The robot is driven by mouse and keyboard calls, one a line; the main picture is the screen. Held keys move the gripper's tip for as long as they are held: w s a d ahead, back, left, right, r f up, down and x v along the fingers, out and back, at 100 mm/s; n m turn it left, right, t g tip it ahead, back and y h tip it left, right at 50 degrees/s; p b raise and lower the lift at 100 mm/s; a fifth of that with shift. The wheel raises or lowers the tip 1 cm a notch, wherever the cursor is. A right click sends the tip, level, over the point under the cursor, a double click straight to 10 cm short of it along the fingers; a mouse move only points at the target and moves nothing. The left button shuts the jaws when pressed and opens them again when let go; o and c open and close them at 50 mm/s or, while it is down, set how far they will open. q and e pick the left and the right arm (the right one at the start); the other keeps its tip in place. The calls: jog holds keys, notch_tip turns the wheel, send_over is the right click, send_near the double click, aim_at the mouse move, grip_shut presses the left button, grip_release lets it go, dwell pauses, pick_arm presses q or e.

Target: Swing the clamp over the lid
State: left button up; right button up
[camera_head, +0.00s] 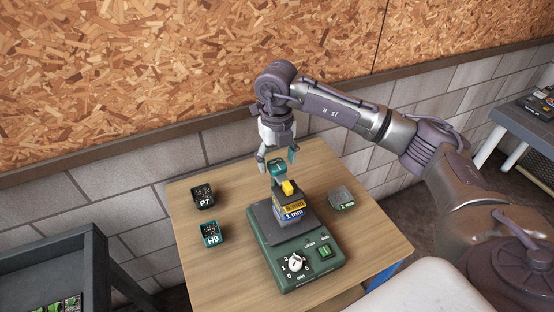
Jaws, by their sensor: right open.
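The soil mixer (291,262) is a dark green machine with a dial and a green switch on its front, standing on the wooden table. A stack labelled in mm (291,213) sits on its dark platform. A teal piece (278,168) and a yellow piece (288,188) show at the top of the stack. I cannot tell which of them is the clamp and which the lid. My right gripper (277,160) points down with its fingers apart, just above the teal piece. I cannot tell whether it touches it. My left gripper is not in view.
Two small dark containers, P7 (203,197) and H9 (211,234), stand on the table (185,255) left of the mixer. A greenish container (341,198) stands to its right. A chipboard wall (180,70) rises behind. A dark shelf (95,270) is at the lower left.

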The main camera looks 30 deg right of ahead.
aim_at(277, 164)
notch_tip(277, 164, up, 12)
jog(key=shift+f, duration=0.15)
dwell(0.7)
